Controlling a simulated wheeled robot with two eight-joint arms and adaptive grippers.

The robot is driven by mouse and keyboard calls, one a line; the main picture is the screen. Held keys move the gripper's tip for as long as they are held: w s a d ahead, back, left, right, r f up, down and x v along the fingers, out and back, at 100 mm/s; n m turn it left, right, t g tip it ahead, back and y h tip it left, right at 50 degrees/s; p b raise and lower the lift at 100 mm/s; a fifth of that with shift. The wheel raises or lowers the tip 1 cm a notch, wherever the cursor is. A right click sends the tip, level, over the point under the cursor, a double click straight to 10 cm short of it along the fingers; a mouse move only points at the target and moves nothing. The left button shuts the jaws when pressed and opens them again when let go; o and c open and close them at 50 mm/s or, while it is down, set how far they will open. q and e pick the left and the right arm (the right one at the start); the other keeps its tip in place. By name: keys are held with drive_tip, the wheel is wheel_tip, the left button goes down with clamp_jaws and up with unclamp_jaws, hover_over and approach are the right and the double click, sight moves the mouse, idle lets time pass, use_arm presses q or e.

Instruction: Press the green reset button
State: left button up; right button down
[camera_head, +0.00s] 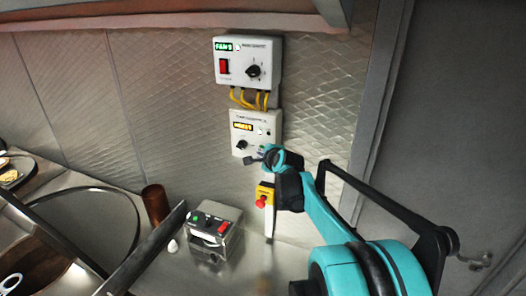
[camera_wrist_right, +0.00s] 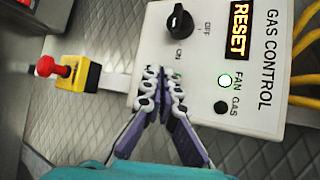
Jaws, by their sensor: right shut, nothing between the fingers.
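The white gas control box (camera_head: 240,122) is fixed to the tiled wall; it also fills much of the right wrist view (camera_wrist_right: 215,40). Its display (camera_wrist_right: 239,29) reads RESET. A small bit of green, seemingly the green button (camera_wrist_right: 178,74), shows at the fingertips and is mostly hidden by them. My right gripper (camera_wrist_right: 162,80) is shut and empty, its tips in front of the box face beside that green spot. I cannot tell whether they touch it. In the head view the right gripper (camera_head: 260,159) is at the box's lower right corner. My left gripper is not in view.
A black knob (camera_wrist_right: 180,22), a lit fan lamp (camera_wrist_right: 226,81) and a dark gas lamp (camera_wrist_right: 221,107) share the box face. Above it is another control box (camera_head: 235,52), joined by yellow cables. Below are a red-and-yellow stop button (camera_head: 262,200) and a counter box (camera_head: 213,229).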

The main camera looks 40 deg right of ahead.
drive_tip(key=shift+w+d, duration=0.2)
drive_tip(key=shift+d, duration=0.15)
idle(0.3)
drive_tip(key=shift+a, duration=0.1)
drive_tip(key=shift+s+a, duration=0.45)
drive_tip(key=shift+a, duration=0.25)
drive_tip(key=a, duration=0.1)
drive_tip(key=s+a, duration=0.1)
drive_tip(key=a, duration=0.1)
drive_tip(key=s+a, duration=0.1)
drive_tip(key=shift+s+a+p, duration=0.1)
drive_tip(key=shift+a+p, duration=0.1)
drive_tip(key=shift+p, duration=0.15)
idle(0.9)
